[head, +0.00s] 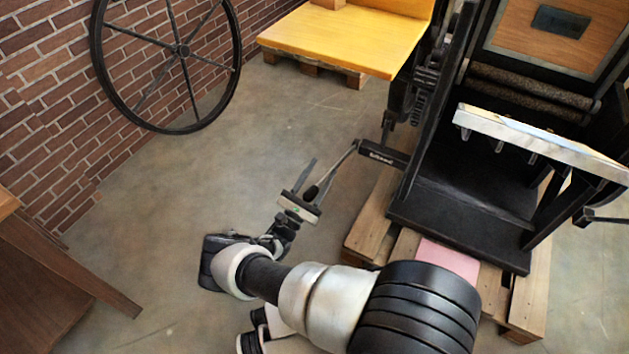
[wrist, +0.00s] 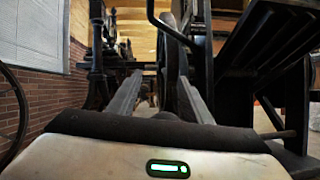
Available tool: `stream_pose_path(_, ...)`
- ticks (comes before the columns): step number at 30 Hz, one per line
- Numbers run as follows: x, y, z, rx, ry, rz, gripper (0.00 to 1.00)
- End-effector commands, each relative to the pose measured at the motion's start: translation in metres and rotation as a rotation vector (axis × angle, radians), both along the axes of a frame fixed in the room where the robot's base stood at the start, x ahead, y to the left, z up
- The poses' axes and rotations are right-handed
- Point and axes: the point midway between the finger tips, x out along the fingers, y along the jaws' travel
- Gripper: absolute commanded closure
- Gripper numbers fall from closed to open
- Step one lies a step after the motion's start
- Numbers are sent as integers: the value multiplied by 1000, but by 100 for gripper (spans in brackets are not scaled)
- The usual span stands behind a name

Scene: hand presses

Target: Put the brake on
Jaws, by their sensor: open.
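The black press (head: 465,195) stands at the right in the head view. A short black bar with white lettering (head: 385,154), too small to read surely, sticks out from its left side. A thin lever rod (head: 340,165) slants from this bar down to a dark grip (head: 311,192) by my gripper. My gripper (head: 322,172) is open, with its fingers around or right beside the grip; I cannot tell whether they touch it. In the wrist view the two fingers (wrist: 158,78) point ahead with a gap between them, and dark parts show in the gap.
The press stands on a wooden pallet (head: 368,232). A large spoked wheel (head: 183,50) leans by the brick wall (head: 45,90). A yellow wooden table (head: 345,38) is at the back. A brown wooden piece (head: 45,285) stands at lower left. The floor (head: 180,190) between is clear.

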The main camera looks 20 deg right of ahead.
Motion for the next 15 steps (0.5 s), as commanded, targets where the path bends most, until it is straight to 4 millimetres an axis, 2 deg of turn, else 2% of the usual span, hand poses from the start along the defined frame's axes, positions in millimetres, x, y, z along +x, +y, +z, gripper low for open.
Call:
stream_pose_path(5, -14, 19, -12, 2, 1, 3, 55)
stream_pose_path(15, -56, 68, -45, 5, 3, -5, 55)
